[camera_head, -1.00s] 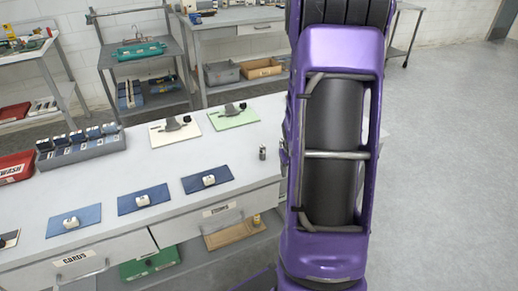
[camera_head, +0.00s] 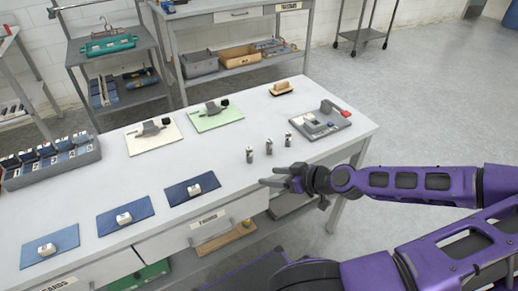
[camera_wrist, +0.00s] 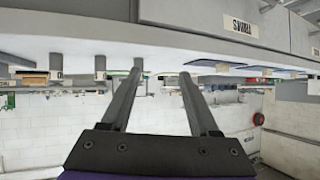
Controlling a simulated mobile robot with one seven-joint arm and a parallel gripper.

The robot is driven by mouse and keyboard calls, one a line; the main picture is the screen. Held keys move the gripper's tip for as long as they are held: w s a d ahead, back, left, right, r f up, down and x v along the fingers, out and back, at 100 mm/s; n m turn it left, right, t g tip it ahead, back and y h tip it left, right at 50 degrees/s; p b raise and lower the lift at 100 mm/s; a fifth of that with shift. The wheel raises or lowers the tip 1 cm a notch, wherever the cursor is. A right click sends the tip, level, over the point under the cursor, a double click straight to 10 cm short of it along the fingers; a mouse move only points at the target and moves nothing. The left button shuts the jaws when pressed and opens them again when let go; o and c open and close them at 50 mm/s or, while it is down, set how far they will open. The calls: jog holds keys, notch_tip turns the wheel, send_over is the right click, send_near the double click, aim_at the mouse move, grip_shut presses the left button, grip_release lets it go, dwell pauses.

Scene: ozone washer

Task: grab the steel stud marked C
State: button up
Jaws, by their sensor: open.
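Three small steel studs stand upright in a slanting row on the white table: a left one (camera_head: 249,155), a middle one (camera_head: 269,147) and a right one (camera_head: 288,139). Their letters are too small to read, so I cannot tell which is C. My gripper (camera_head: 268,182) is open and empty at the table's front edge, on the near side of the studs and apart from them. The wrist view is upside down; the open fingers (camera_wrist: 161,73) show there, with studs (camera_wrist: 100,63) hanging from the inverted tabletop towards the left.
A grey fixture with a red handle (camera_head: 322,122) stands right of the studs, a wooden-based block (camera_head: 281,88) behind. Green (camera_head: 225,119) and cream (camera_head: 140,142) boards lie left, blue mats (camera_head: 178,192) along the front. A labelled drawer (camera_head: 205,222) is below the edge.

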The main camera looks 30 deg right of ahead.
aim_at(244, 157)
notch_tip(244, 157, up, 4)
jog(key=d+r+t, duration=0.1)
jog(key=d+t, duration=0.1)
jog(key=d, duration=0.1)
jog(key=shift+h, duration=0.4)
jog(key=b+x, duration=0.2)
jog(key=x, duration=1.6)
jog(key=shift+w+d, duration=0.1)
jog(key=shift+w, duration=0.1)
grip_shut()
jog(key=shift+r, duration=0.1)
